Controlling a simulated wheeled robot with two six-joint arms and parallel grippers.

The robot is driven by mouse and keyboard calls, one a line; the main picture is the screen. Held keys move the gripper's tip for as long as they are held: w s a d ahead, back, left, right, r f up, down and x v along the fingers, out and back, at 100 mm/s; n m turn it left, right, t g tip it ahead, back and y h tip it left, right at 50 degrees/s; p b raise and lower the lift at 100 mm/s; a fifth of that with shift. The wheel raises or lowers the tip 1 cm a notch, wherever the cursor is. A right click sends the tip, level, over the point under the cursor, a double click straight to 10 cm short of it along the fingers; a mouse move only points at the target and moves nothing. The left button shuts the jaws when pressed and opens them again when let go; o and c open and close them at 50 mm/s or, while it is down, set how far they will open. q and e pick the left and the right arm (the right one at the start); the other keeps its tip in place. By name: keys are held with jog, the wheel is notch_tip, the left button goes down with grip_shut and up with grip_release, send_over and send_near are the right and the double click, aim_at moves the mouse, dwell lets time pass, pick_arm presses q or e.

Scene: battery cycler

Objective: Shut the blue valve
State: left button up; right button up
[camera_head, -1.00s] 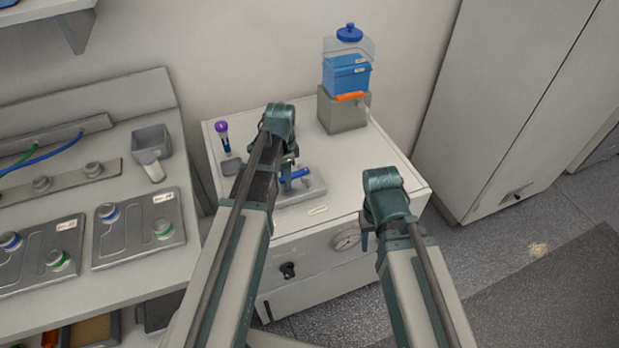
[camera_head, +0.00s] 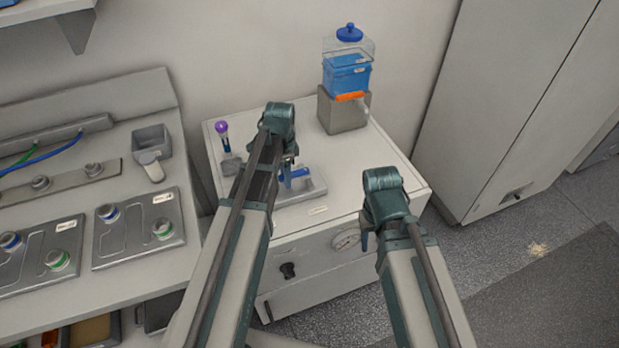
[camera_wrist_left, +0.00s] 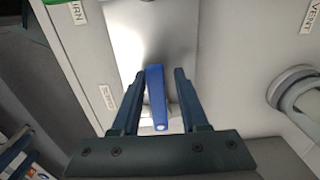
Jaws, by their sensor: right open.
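The blue valve handle (camera_head: 296,174) sits on a grey block (camera_head: 313,189) on top of the white cabinet, partly hidden by my left gripper. My left gripper (camera_head: 287,181) is at the handle from above. In the left wrist view the blue handle (camera_wrist_left: 157,98) stands between the two fingers of my left gripper (camera_wrist_left: 160,74), with a gap visible on each side, so it is open around the handle. My right gripper (camera_head: 369,236) is open and empty in front of the cabinet's front edge, right of the gauge.
A clear and blue tank (camera_head: 347,75) with an orange handle (camera_head: 350,97) stands on a grey block at the cabinet's back. A purple-topped tube (camera_head: 223,138) stands at the back left. A gauge (camera_head: 346,239) and black knob (camera_head: 288,270) are on the front. A bench with trays (camera_head: 126,236) lies left.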

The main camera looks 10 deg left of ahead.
pick_arm(q)
notch_tip(320, 180, up, 8)
jog(key=p, duration=0.8)
jog(key=shift+w+a+r, duration=0.1)
jog(key=shift+w+r, duration=0.05)
jog(key=s+d+n+y, duration=0.1)
jog(key=s+d+n, duration=0.6)
jog(key=s+d, duration=0.9)
jog(key=shift+s, duration=0.4)
jog(key=shift+o, duration=0.2)
